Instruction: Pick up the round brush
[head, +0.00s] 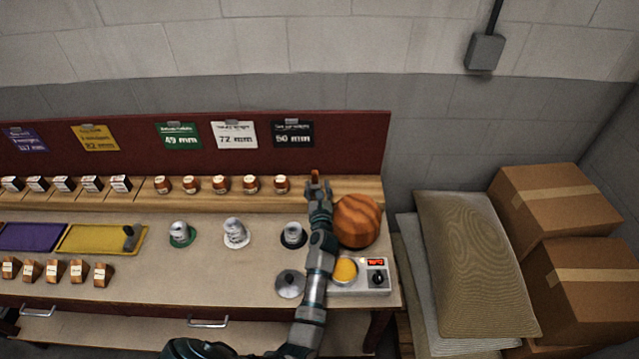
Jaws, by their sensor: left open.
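My left arm reaches up across the right part of the bench. Its open gripper (318,187) is at the wooden shelf, left of and beyond the striped wooden ball (358,221). A small orange-brown piece (315,174) shows at its fingertips; I cannot tell whether it is touched. I cannot tell for sure which thing is the round brush. A grey round disc with a knob (289,284) lies left of my forearm. A dark knobbed thing (130,238) stands on the yellow mat (88,240). My right gripper is not in view.
Several brown labelled pieces (221,184) line the shelf. Three capped pots (235,232) stand mid-bench. A control box (376,277) with a yellow pad is right of my forearm. A red board (350,140) backs the bench. Sacks (475,265) and cartons (555,205) stand right.

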